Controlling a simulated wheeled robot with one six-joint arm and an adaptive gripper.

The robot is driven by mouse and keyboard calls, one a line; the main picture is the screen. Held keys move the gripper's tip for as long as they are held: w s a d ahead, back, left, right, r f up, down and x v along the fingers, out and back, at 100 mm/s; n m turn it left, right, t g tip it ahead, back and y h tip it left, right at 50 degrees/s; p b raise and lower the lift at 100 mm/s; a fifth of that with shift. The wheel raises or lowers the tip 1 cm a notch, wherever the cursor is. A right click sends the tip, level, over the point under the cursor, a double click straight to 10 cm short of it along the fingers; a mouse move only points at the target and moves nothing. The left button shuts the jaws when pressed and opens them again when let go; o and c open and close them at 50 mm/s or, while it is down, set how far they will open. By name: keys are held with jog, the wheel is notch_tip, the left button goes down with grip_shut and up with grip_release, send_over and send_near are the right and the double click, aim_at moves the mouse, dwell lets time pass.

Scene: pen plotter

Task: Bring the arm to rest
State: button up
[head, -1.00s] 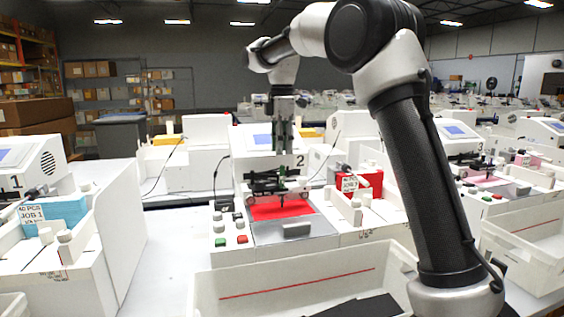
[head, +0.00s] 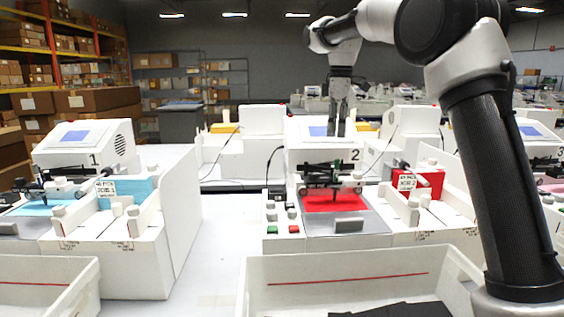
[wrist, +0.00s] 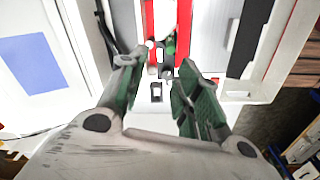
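My gripper (head: 338,132) hangs pointing down in the head view, in front of the screen of the plotter marked 2 (head: 312,158). My grey and black arm reaches to it from the right side. In the wrist view the two green-padded fingers of my gripper (wrist: 157,85) stand apart with a gap between them. Nothing is held between them. Beyond the fingers, white plotter parts and red strips show in the wrist view. I cannot tell how far the fingertips are from the plotter.
Plotter 1 (head: 75,150) with a blue box (head: 135,188) stands at left. A red sheet (head: 335,201) lies in plotter 2, and a red box (head: 420,184) stands beside it. Shelves with cartons stand back left.

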jog(key=f+m, duration=0.1)
jog(key=s+f+m, duration=0.1)
jog(key=f, duration=0.1)
jog(key=shift+s+d+f, duration=0.1)
jog(key=shift+d+f, duration=0.05)
jog(key=shift+f, duration=0.1)
jog(key=s+d+f+m+t, duration=0.1)
jog(key=s+d+m, duration=0.3)
jog(key=s, duration=0.8)
jog(key=s+d+f+m+t, duration=0.1)
jog(key=s+d+f+m, duration=0.2)
jog(key=s, duration=0.9)
jog(key=s+d+f+m+t, duration=0.1)
jog(key=s+d+m, duration=0.4)
jog(key=s, duration=0.8)
jog(key=d+f, duration=0.1)
jog(key=d, duration=0.2)
jog(key=shift+f+t, duration=0.35)
jog(key=shift+t, duration=0.05)
